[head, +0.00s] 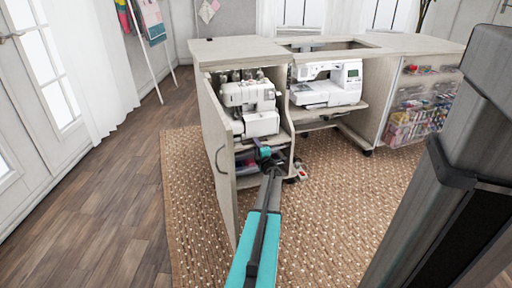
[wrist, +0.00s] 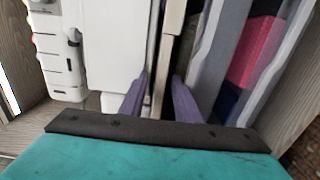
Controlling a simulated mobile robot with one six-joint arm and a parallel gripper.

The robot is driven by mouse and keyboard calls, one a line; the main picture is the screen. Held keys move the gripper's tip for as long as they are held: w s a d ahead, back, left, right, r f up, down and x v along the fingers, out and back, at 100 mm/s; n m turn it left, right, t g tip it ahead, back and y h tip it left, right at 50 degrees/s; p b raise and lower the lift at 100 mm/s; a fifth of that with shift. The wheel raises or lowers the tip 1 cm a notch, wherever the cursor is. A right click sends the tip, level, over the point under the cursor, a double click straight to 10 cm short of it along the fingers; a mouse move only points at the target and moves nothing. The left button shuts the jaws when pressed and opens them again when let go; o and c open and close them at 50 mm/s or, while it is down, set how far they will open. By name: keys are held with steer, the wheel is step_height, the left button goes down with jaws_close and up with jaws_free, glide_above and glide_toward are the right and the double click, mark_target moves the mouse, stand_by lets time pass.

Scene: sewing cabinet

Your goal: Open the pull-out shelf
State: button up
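The pull-out shelf (head: 283,138) is a pale board in the left bay of the sewing cabinet, with a white serger (head: 250,108) standing on it. In the wrist view the shelf's pale front edge (wrist: 171,50) runs up the picture, between the white serger (wrist: 112,45) and a bin below. My gripper (head: 264,155) is at the front of this bay. In the wrist view its two purple fingers (wrist: 160,82) stand apart, one on each side of the shelf edge, with a narrow gap seeming to show at the left finger. Firm contact is not visible.
The cabinet's left door (head: 218,150) stands open beside my arm. A bin (wrist: 245,60) with pink and dark contents lies under the shelf. A white sewing machine (head: 326,86) stands in the middle bay. Small items lie on the rug (head: 330,215), which is otherwise mostly clear.

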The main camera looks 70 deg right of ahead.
jaws_close()
steer(key=shift+w+d, duration=0.1)
steer(key=shift+d, duration=0.1)
steer(key=shift+a, duration=0.15)
steer(key=p+v, duration=0.1)
steer(key=v, duration=3.3)
steer(key=shift+a, duration=0.15)
steer(key=shift+r, duration=0.1)
jaws_free()
steer(key=shift+s, duration=0.2)
